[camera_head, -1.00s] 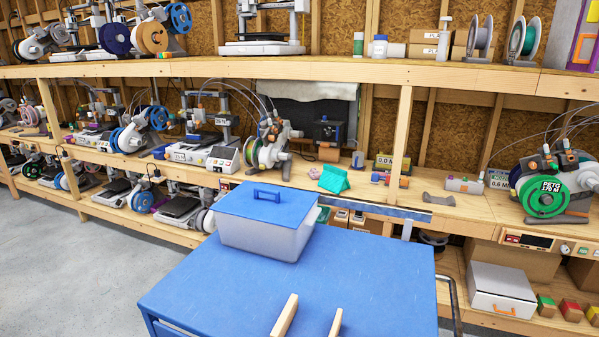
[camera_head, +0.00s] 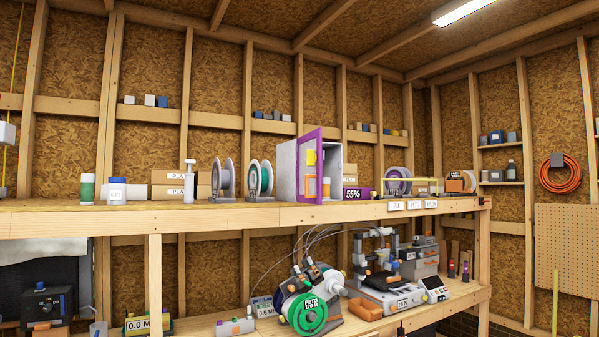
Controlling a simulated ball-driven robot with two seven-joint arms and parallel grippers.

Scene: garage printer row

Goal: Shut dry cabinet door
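The dry cabinet (camera_head: 291,172) stands on the upper wooden shelf, a little right of the picture's middle. It is a grey box with an open front. Its purple-framed door (camera_head: 311,168) stands open, swung out toward me, with an orange handle part on it. Yellow and orange items show through and beside the door frame. The door's hinge is hard to make out. Neither of my grippers is in this view.
Filament spools (camera_head: 260,179) stand left of the cabinet, and a purple box marked 55% (camera_head: 356,194) is right of it. Below, a green PETG spool (camera_head: 307,314) and a printer (camera_head: 383,275) fill the lower shelf.

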